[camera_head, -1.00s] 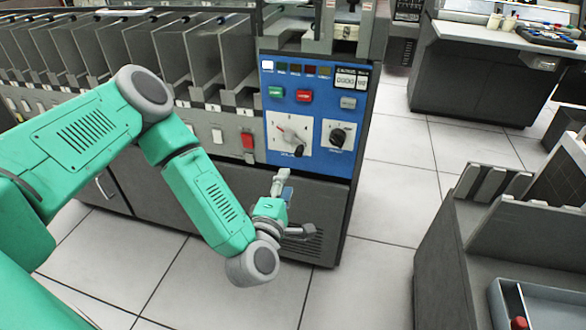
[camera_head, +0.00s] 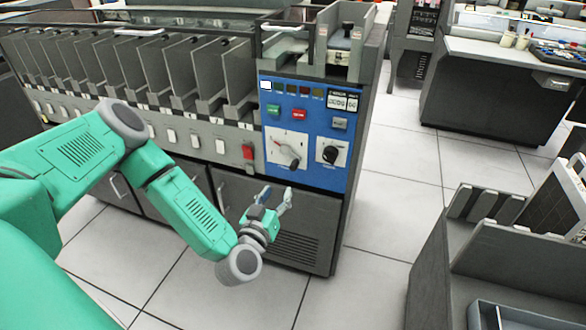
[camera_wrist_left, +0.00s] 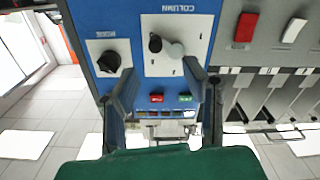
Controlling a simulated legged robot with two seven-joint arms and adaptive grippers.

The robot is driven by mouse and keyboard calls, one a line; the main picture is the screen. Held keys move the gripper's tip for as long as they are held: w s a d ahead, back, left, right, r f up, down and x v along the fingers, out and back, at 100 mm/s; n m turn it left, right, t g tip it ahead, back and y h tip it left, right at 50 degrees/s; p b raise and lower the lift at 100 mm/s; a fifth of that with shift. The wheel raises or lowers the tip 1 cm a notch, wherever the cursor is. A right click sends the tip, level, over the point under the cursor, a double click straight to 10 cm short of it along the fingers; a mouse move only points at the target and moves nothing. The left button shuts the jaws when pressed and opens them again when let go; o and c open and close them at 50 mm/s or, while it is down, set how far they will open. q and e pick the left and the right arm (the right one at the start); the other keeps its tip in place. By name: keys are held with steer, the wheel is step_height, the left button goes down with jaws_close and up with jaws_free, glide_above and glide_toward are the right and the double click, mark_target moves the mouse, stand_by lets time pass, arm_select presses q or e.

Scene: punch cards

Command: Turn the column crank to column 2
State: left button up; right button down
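The column crank (camera_head: 288,153) sits on a white square dial plate on the blue control panel. It has a grey hub and a dark knob, which in the head view is at the lower right of the dial. In the left wrist view the crank (camera_wrist_left: 168,46) appears upside down under the COLUMN label, with the black knob left of the grey hub. My left gripper (camera_head: 275,195) is open and empty, below and in front of the panel, apart from the crank. Its two fingers also show in the wrist view (camera_wrist_left: 160,82). My right gripper is not in view.
A second black knob (camera_head: 330,153) sits right of the crank dial. Green (camera_head: 273,110) and red (camera_head: 299,114) buttons are above it. A red switch (camera_head: 248,152) is to the left, beside a row of card bins (camera_head: 150,70). Open floor (camera_head: 390,215) lies to the right.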

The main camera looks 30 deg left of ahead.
mark_target(293, 170)
arm_select(q)
steer(key=x, duration=0.3)
steer(key=b+x, duration=0.1)
steer(key=x, duration=0.2)
steer(key=d+b+x, duration=0.1)
steer(key=x, duration=0.2)
steer(key=shift+w+a+r, duration=0.1)
steer(key=shift+w, duration=0.35)
steer(key=shift+w+a, duration=0.5)
steer(key=shift+w, duration=0.1)
steer(key=shift+d, duration=0.3)
jaws_close()
